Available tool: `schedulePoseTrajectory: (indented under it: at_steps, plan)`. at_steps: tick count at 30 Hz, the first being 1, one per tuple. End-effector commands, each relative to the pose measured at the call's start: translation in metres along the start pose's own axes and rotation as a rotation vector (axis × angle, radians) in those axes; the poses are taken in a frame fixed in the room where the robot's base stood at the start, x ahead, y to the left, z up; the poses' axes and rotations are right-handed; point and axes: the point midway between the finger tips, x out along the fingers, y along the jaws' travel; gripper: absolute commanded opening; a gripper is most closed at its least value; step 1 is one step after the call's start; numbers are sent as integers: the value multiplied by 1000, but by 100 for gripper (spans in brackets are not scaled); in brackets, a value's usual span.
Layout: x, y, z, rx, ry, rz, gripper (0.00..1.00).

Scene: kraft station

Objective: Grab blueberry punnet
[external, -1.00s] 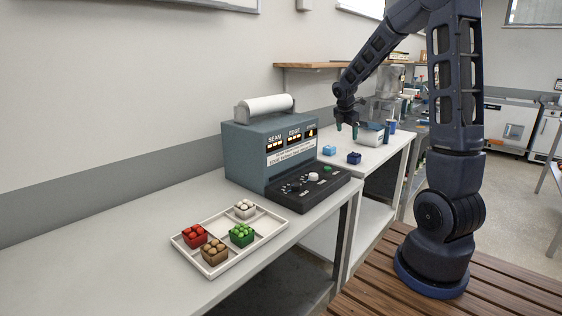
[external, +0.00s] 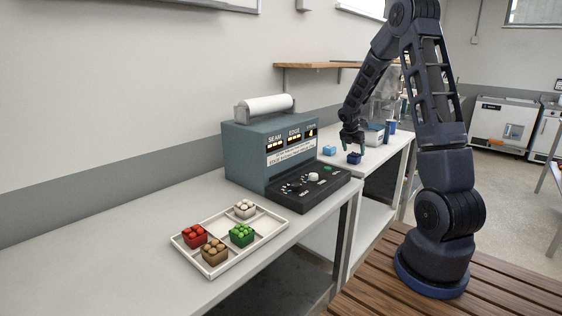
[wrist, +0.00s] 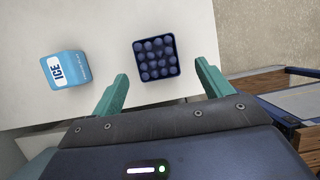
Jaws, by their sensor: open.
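The blueberry punnet (wrist: 156,58) is a dark navy square tub filled with round blueberries. In the wrist view it lies on the white bench, ahead of and between my green fingertips. In the external view the punnet (external: 354,158) sits near the bench's front edge, just under my gripper (external: 352,147). My gripper (wrist: 160,82) is open and empty, with its fingers spread wider than the punnet. I cannot tell the exact height of the fingertips above it.
A light-blue ICE box (wrist: 67,70) stands left of the punnet. A teal sealing machine (external: 268,150) stands on the nearer bench. A divided white tray (external: 262,241) holds red, brown, green and white punnets. The shelf (external: 310,66) is on the wall behind.

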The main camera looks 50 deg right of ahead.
Motion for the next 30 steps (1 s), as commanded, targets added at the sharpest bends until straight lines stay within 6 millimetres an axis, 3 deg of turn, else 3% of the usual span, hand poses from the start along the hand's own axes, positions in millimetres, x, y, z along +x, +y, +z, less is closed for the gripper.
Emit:
schedulePoseTrajectory:
  at_steps: [5,15,22,23,30]
  plan:
    - [10,1,2,0,0,0,78]
    - [50,4,6,0,0,0,78]
    - [52,4,6,0,0,1,78]
    - [52,4,6,0,0,1,76]
    - [52,4,6,0,0,1,29]
